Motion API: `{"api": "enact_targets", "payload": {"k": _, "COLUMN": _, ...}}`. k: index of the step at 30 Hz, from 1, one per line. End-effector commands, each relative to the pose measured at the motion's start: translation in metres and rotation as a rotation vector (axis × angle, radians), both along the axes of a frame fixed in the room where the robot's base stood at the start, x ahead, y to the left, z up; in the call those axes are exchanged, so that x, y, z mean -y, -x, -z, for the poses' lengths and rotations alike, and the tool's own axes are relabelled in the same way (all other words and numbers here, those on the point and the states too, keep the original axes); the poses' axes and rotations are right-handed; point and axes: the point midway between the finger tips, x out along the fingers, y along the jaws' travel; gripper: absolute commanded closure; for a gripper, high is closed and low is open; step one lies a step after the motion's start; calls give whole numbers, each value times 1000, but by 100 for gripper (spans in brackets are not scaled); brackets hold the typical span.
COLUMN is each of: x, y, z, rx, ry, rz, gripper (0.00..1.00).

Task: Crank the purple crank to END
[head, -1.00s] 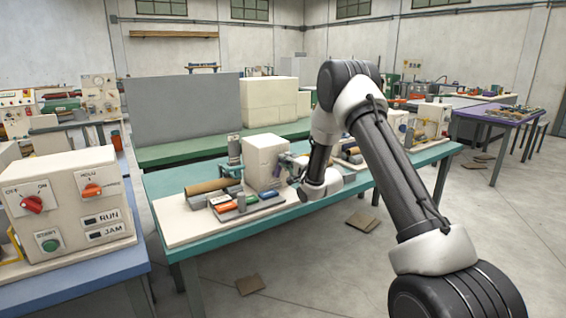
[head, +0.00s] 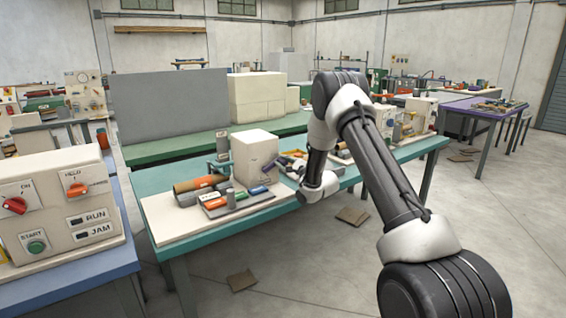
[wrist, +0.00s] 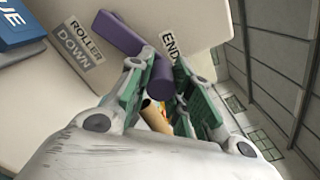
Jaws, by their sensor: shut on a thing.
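The purple crank shows in the wrist view as a flat purple arm (wrist: 118,33) on a cream panel, with a round purple handle (wrist: 162,76). My gripper (wrist: 163,68) has its green-padded fingers on both sides of the handle and is shut on it. The END label (wrist: 171,45) is on the panel just right of the handle. The ROLLER DOWN label (wrist: 78,45) is to the left of the crank. In the head view the cream machine (head: 255,157) stands on a teal table, with the crank (head: 270,164) small at its right side, partly hidden by my gripper.
A brown roll (head: 190,184) with an orange part lies left of the machine, by colored blocks (head: 235,197) on the teal table (head: 160,180). A control box (head: 60,205) with knobs stands on a blue table at left.

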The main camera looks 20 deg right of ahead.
Motion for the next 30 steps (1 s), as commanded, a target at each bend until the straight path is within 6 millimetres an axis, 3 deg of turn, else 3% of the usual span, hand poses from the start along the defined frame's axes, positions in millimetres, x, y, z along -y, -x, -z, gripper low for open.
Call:
{"api": "enact_targets", "payload": {"k": 21, "x": 2, "y": 0, "z": 5, "rx": -23, "ry": -69, "rz": 0, "gripper": 100}}
{"api": "enact_targets", "payload": {"k": 22, "x": 2, "y": 0, "z": 5, "rx": -23, "ry": -69, "rz": 0, "gripper": 74}}
{"api": "enact_targets", "payload": {"k": 24, "x": 2, "y": 0, "z": 5, "rx": -23, "ry": -69, "rz": 0, "gripper": 61}}
{"api": "enact_targets", "payload": {"k": 25, "x": 2, "y": 0, "z": 5, "rx": -23, "ry": -69, "rz": 0, "gripper": 57}}
{"api": "enact_targets", "payload": {"k": 30, "x": 2, "y": -1, "z": 5, "rx": -23, "ry": -69, "rz": 0, "gripper": 57}}
